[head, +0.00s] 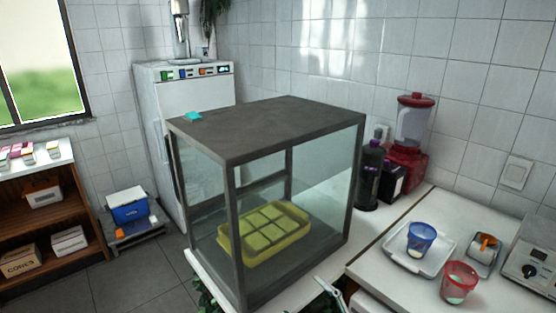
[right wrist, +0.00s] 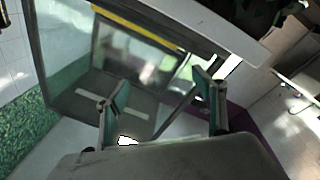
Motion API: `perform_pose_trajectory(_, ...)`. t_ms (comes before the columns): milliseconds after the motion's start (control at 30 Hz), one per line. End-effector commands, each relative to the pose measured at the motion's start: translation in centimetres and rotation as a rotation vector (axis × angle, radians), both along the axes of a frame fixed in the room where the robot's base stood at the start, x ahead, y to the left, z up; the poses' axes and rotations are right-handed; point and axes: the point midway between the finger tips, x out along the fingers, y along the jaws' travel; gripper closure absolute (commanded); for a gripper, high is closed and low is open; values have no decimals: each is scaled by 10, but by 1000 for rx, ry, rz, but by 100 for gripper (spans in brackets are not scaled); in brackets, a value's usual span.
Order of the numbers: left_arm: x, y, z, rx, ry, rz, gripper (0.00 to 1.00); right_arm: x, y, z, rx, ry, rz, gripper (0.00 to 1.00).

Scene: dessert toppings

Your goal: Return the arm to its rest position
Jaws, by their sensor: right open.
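My right gripper (right wrist: 162,98) shows in the right wrist view with its two green-padded fingers spread well apart. Nothing is between the fingers. In the head view only a small metal part of what looks like my right gripper (head: 330,290) shows at the bottom edge, in front of the counter and to the right of the glass case (head: 265,130). The rest of that arm is out of the head view. My left gripper is in neither view.
A yellow compartment tray (head: 264,232) sits inside the case. On the right counter are a white tray (head: 398,250) with a blue cup (head: 421,236), a red cup (head: 459,280) and a small metal container (head: 484,256). A red blender (head: 408,160) stands behind.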

Motion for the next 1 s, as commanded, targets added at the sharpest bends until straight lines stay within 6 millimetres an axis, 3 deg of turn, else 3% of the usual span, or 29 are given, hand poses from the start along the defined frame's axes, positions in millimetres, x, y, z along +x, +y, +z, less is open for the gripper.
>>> perform_pose_trajectory(33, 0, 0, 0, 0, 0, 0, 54, -8, -18, -28, 31, 106, -77, 31)
perform_pose_trajectory(200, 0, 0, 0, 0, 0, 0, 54, -49, -81, -118, 95, 444, -306, 31)
perform_pose_trajectory(300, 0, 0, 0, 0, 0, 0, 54, -85, -108, -163, 115, 615, -401, 31)
perform_pose_trajectory(400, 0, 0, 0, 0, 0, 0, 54, -118, -127, -196, 126, 746, -469, 31)
perform_pose_trajectory(600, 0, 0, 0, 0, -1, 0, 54, -157, -144, -226, 137, 881, -531, 31)
perform_pose_trajectory(1000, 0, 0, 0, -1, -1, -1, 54, -160, -146, -228, 138, 890, -535, 31)
